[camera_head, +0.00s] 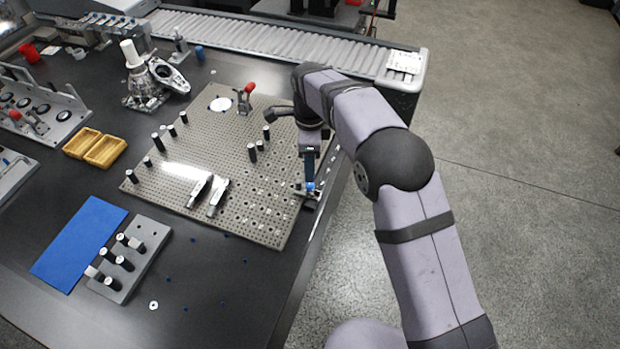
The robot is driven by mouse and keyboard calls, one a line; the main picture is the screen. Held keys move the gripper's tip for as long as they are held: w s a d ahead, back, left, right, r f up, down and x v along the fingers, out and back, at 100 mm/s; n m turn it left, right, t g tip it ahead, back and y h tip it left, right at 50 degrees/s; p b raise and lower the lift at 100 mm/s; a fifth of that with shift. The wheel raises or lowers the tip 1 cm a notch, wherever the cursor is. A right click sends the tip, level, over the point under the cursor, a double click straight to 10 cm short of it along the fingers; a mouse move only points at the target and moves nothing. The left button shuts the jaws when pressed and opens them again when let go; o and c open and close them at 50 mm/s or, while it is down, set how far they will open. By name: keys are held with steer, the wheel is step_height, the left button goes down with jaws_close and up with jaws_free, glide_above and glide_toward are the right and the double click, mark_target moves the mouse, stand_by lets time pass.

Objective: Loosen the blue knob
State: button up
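The blue knob (310,187) shows as a small blue spot on a small metal fixture (307,196) at the right edge of the perforated plate. My gripper (309,180) points down from above and its tip is at the knob. The fingers are small and dark here, and I cannot tell whether they are open or shut, or whether they touch the knob. Part of the knob is hidden by the gripper.
The perforated plate (180,200) carries several black posts, two metal clamps (208,195) and a red-handled clamp (245,97). A blue mat (80,243) and a grey block with black pegs (150,232) lie at front left. A roller conveyor (270,38) runs behind.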

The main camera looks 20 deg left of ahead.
mark_target(310, 184)
steer(key=shift+f+p, duration=0.65)
steer(key=shift+f, duration=2.85)
jaws_close()
